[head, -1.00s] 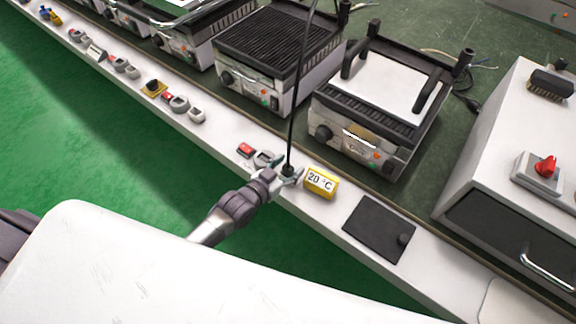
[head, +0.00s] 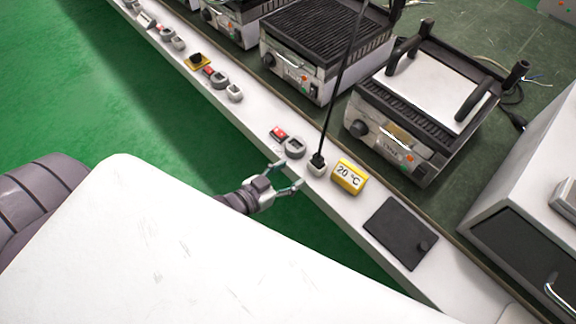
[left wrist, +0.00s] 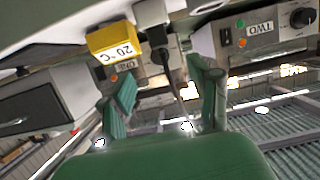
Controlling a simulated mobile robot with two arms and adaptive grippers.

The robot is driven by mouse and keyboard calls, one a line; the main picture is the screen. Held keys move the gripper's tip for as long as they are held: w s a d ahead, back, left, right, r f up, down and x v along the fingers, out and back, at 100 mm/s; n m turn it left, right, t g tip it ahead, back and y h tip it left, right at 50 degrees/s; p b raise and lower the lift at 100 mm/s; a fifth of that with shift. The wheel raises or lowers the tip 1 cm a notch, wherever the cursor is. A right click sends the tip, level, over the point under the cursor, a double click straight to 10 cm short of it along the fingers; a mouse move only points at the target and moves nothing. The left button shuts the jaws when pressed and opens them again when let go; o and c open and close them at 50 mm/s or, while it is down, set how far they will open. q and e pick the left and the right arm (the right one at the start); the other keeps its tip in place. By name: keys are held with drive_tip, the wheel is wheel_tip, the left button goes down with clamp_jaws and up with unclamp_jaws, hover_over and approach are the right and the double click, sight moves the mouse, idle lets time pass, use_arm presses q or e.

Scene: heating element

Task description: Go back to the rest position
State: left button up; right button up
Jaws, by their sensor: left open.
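My left gripper (head: 287,181) is open and empty at the near edge of the white shelf, apart from the things on it. In the left wrist view its green fingers (left wrist: 165,100) stand wide apart with nothing between them. A black plug with a long cable (head: 318,160) stands in a small light socket (head: 316,170) just beyond the fingertips. A yellow 20 °C block (head: 349,177) sits to the right of the socket; it also shows in the left wrist view (left wrist: 112,43). My right gripper is not in view.
A grey ring-shaped part (head: 295,148) and a red switch (head: 279,133) lie left of the socket. A black plate (head: 400,232) lies to the right on the white shelf (head: 345,211). Grills (head: 415,105) stand behind. Green floor (head: 120,110) is open at the left.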

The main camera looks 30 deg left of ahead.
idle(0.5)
use_arm(q)
drive_tip(key=s+a+f+g+y+p, duration=0.15)
drive_tip(key=s+f, duration=0.25)
drive_tip(key=f, duration=0.4)
drive_tip(key=s+a+f+n+g+y, duration=0.1)
drive_tip(key=s+a+f+g, duration=0.15)
drive_tip(key=f, duration=0.55)
drive_tip(key=s+a+f+g+y+p, duration=0.15)
drive_tip(key=s+f, duration=0.25)
drive_tip(key=f, duration=0.4)
drive_tip(key=s+f+g, duration=0.3)
drive_tip(key=s+f, duration=0.2)
drive_tip(key=s, duration=0.6)
drive_tip(key=s+f+g+y, duration=0.1)
drive_tip(key=s+f+g, duration=0.3)
drive_tip(key=s, duration=0.6)
wheel_tip(320, 180, down, 3)
drive_tip(key=shift+s+d+r+n, duration=0.2)
drive_tip(key=shift+s+d+n, duration=0.1)
drive_tip(key=shift+s+d, duration=0.15)
